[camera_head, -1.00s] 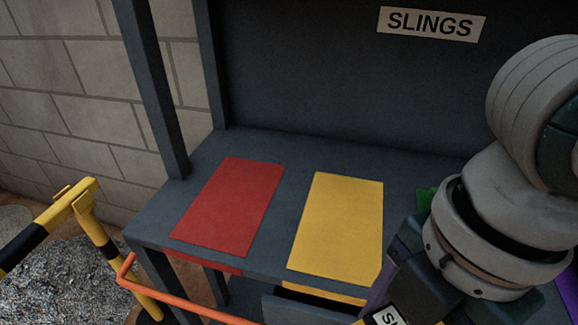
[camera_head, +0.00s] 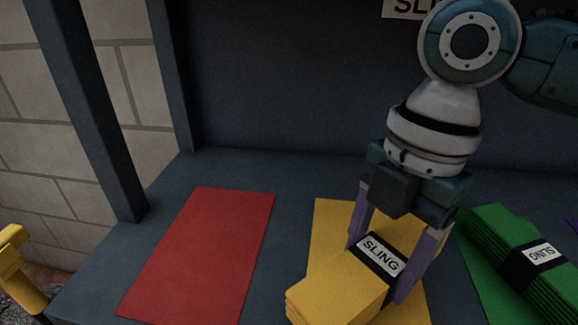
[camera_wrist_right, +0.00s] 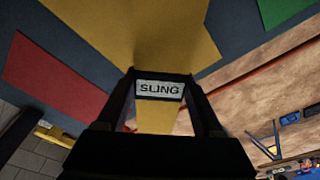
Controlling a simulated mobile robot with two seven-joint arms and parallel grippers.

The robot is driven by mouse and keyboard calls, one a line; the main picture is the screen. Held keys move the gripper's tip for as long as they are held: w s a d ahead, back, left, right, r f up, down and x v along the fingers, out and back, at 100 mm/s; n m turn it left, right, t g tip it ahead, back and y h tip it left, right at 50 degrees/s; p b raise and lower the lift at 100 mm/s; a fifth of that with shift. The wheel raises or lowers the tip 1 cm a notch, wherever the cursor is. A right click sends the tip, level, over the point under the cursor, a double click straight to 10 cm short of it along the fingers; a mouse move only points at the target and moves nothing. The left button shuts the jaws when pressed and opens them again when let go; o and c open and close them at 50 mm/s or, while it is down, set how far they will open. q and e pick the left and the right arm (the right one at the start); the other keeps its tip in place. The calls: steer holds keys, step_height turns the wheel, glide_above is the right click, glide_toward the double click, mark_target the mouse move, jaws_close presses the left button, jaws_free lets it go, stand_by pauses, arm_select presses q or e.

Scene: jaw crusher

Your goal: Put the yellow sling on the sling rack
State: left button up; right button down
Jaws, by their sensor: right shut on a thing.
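The yellow sling (camera_head: 345,285) is a folded yellow bundle with a black band and a white SLING label. My right gripper (camera_head: 398,270) is shut on it across the band, one finger on each side. The sling is over the yellow patch (camera_head: 328,225) of the sling rack (camera_head: 180,172); I cannot tell whether it touches the shelf. In the right wrist view the sling's label (camera_wrist_right: 160,89) shows between the fingers, with the yellow patch beyond. My left gripper is not in view.
A folded green sling (camera_head: 490,235) lies just right of my right gripper. A bare red patch (camera_head: 205,255) is on the left of the shelf. A dark post (camera_head: 95,120) stands at the left, and a yellow barrier (camera_head: 20,270) is beyond the shelf's left edge.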

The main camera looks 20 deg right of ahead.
mark_target(369, 242)
steer(key=w+d, duration=0.2)
steer(key=w, duration=0.2)
steer(key=shift+w+d+b, duration=0.3)
steer(key=shift+d+b, duration=0.05)
steer(key=shift+d, duration=0.05)
steer(key=shift+f+b, duration=0.45)
steer(key=shift+f, duration=1.25)
steer(key=shift+f, duration=0.2)
steer(key=shift+c, duration=0.2)
jaws_free()
step_height(369, 242, up, 8)
steer(key=d+p, duration=0.1)
steer(key=shift+w+p, duration=0.15)
steer(key=shift+p, duration=0.2)
steer(key=shift+f, duration=0.1)
